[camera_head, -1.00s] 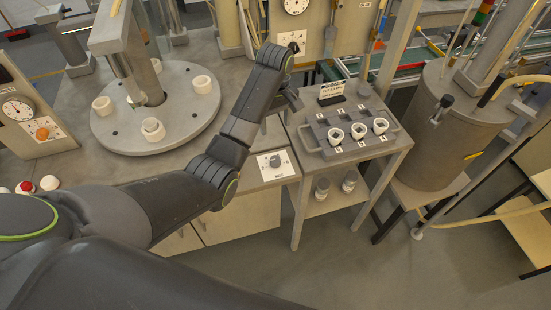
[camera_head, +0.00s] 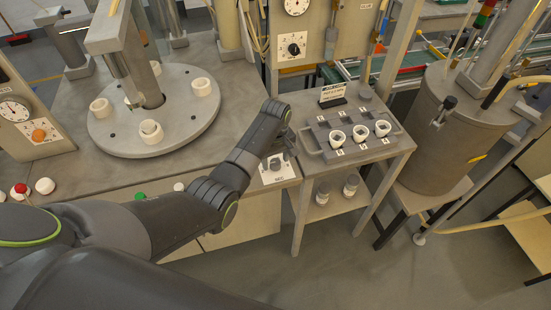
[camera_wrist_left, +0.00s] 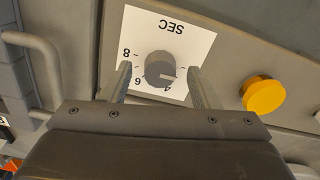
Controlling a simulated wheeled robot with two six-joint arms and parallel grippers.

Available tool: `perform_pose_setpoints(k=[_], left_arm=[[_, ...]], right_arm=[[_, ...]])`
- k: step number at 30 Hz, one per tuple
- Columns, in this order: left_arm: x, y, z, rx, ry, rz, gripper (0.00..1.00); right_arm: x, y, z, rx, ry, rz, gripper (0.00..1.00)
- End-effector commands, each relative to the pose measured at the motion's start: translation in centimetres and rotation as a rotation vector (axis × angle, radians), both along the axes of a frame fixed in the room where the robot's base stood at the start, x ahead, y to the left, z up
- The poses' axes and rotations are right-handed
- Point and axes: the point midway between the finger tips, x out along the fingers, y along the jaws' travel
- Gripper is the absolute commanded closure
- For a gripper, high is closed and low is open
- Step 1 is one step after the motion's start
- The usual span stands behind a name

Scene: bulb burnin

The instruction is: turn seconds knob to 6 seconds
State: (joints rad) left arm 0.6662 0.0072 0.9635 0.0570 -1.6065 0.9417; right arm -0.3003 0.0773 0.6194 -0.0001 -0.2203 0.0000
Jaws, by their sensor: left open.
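The seconds knob (camera_wrist_left: 160,68) is a grey round knob on a white plate (camera_wrist_left: 196,42) marked SEC, seen upside down in the left wrist view. My left gripper (camera_wrist_left: 160,85) is open, with one finger on each side of the knob; contact is not clear. In the head view my left gripper (camera_head: 286,149) is at the knob plate (camera_head: 276,175) on the bench's front edge. My right gripper is not seen.
A yellow-orange button (camera_wrist_left: 263,94) sits beside the plate. A grey bar handle (camera_wrist_left: 38,50) is on the other side. A tray with white sockets (camera_head: 338,139) stands right of the arm. Another knob (camera_head: 294,48) is on the back panel.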

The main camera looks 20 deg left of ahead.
Motion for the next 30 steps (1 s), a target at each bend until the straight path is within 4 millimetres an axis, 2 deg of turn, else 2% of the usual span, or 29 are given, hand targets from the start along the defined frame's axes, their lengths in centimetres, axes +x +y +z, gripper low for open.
perform_pose_setpoints(k=[9,18,20,30], left_arm=[[-0.01,-0.01,-0.28,0.0,0.0,0.0,0.44],[-0.01,-0.01,-0.26,0.0,0.0,0.0,0.82],[-0.01,-0.01,-0.25,0.0,0.0,0.0,0.88],[0.01,-0.01,-0.07,0.0,0.0,-0.058,0.88]], right_arm=[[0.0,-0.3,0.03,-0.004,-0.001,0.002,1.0],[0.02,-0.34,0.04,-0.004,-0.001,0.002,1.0],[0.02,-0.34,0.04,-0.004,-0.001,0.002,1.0],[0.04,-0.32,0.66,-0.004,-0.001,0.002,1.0]])
